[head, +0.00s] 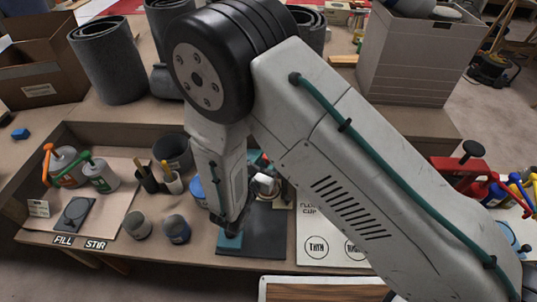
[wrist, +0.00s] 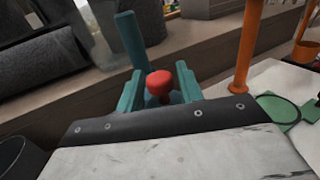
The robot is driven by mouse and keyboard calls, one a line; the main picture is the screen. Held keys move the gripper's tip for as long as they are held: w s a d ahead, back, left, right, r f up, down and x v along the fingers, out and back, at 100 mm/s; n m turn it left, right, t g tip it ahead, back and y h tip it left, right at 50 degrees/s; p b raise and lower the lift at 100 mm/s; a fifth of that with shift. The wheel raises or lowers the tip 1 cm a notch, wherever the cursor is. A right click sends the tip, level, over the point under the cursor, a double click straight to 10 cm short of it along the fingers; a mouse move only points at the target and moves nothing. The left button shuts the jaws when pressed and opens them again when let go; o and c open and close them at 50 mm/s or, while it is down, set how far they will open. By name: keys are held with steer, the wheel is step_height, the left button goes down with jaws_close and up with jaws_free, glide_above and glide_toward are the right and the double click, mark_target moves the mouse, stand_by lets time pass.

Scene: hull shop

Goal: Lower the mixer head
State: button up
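A teal post (wrist: 130,40) rises just behind the left finger and looks like part of the mixer. In the head view, my arm covers most of the mixer; a small teal and red part (head: 262,160) shows behind it. The angle of the mixer head is hidden.
Dark jars (head: 176,229) and a tray (head: 90,225) with pump bottles stand on the left. A white sheet (head: 312,225) lies right of the mat. An orange post (wrist: 246,45) stands close on the right in the wrist view. Grey rolls (head: 108,62) stand behind.

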steer(key=shift+o, duration=0.4)
steer(key=v, duration=0.7)
steer(key=shift+s+a, duration=0.15)
steer(key=shift+s, duration=0.2)
steer(key=s+d+r+m+g+h, duration=0.2)
steer(key=s+d+r+m+g, duration=0.2)
steer(key=d+r+m+g, duration=0.4)
steer(key=s+d+r+m+g+h, duration=0.35)
steer(key=d+m+g, duration=0.3)
steer(key=d, duration=0.35)
steer(key=s+d+r+m+y, duration=0.5)
steer(key=d+r+m+y, duration=0.1)
steer(key=d+r+m, duration=0.1)
steer(key=s+d+r+m+y, duration=0.6)
steer(key=r+m, duration=0.3)
steer(key=r, duration=0.2)
steer(key=shift+s+d+r+m+y, duration=0.2)
steer(key=shift+d+m+y, duration=0.15)
steer(key=shift+d+y, duration=0.15)
